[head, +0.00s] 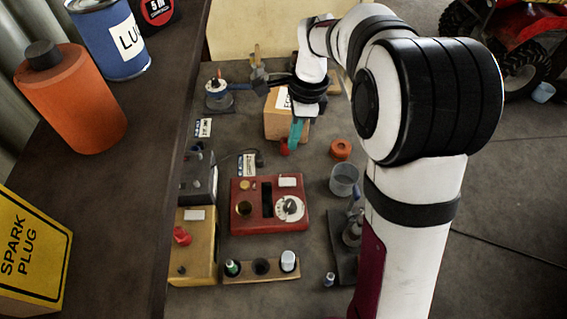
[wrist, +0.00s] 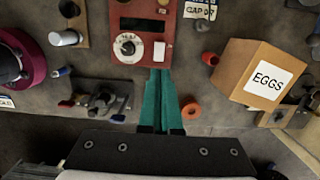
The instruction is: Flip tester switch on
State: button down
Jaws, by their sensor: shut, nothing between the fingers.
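A red box (head: 240,222) with a round white dial, a dark slot and a white plate stands on the bench. In the wrist view the red box (wrist: 138,10) is at the top centre. A dark grey box (head: 198,185) with a small lever stands to its left, and a yellow box (head: 200,255) with a red knob stands in front of that. I cannot tell which of these is the tester, nor any switch's position. My gripper (head: 296,143) has teal fingers, shut and empty, pointing down beyond the red box. Its tips (wrist: 160,72) overlap the red box's edge in the wrist view.
A cardboard box marked EGGS (wrist: 240,65) stands close to the gripper. An orange ring (head: 341,149), a small red cap (head: 284,148) and a grey cup (head: 344,180) are nearby. A wooden rack (head: 245,272) holding small bottles lies in front of the red box.

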aim_at(283, 181)
jog(key=f, duration=0.4)
jog(key=a+f, duration=0.1)
jog(key=f, duration=0.4)
jog(key=a+f, duration=0.1)
jog(key=f, duration=0.3)
jog(key=shift+f, duration=0.4)
jog(key=shift+a+f, duration=0.1)
jog(key=shift+f, duration=0.1)
jog(key=shift+d+r, duration=0.1)
jog(key=shift+d, duration=0.75)
notch_tip(283, 181, up, 14)
jog(key=d, duration=0.2)
